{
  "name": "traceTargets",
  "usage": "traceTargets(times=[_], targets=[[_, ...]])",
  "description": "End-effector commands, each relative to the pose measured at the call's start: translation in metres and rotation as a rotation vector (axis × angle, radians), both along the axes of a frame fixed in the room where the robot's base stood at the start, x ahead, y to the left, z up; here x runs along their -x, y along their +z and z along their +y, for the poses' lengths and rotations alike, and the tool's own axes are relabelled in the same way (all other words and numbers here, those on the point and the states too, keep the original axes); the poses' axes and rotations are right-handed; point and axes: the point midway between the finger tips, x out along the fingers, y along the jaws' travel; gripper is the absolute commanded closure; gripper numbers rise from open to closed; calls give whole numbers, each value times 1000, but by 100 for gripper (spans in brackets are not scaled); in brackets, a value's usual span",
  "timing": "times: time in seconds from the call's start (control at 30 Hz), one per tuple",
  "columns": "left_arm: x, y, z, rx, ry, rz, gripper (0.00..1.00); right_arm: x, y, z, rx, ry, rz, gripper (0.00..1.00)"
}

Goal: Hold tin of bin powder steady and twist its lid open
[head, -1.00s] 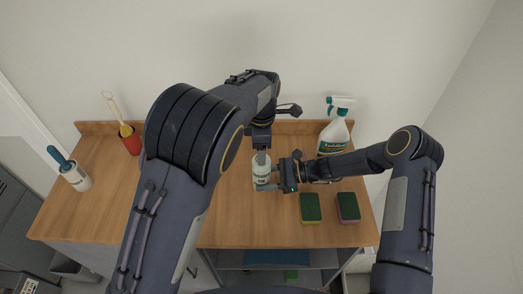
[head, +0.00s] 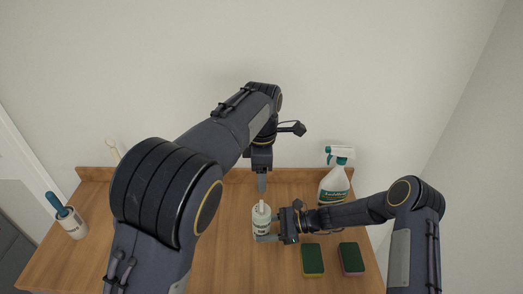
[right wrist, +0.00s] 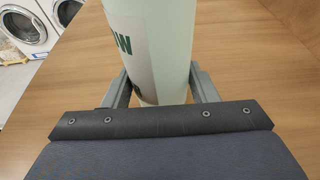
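My right gripper (head: 267,238) reaches in from the right and is shut on the tin's body. In the right wrist view, its two grey fingers press both sides of the tin (right wrist: 155,45). My left gripper (head: 262,185) points down just above the tin, with a small gap. Its fingers overlap edge-on, so their opening is hidden.
A spray bottle (head: 334,184) stands at the back right. Two sponges (head: 312,260) (head: 351,258) lie right of the tin. A teal-handled lint roller (head: 72,222) stands at the far left. My left arm covers much of the left counter (head: 75,255).

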Motion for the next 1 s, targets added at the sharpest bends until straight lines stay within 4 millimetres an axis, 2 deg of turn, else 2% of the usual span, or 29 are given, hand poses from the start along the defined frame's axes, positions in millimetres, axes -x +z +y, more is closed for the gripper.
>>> traceTargets(times=[0.03, 0.17, 0.53, 0.67, 1.0], targets=[[0, 0, 0, 0, 0, 0, 36, 0, 0, 0, 0, 0, 0, 40], [0, 0, 0, 0, 0, 0, 36, 0, 0, 0, 0, 0, 0, 23], [0, 0, 0, 0, 0, 0, 36, -1, 2, -6, 0, -1, -1, 23], [0, 0, 0, 0, 0, 0, 36, -1, 8, -25, 1, -5, -1, 23], [0, 0, 0, 0, 0, 0, 36, -1, 28, -92, 1, -3, -1, 23]])
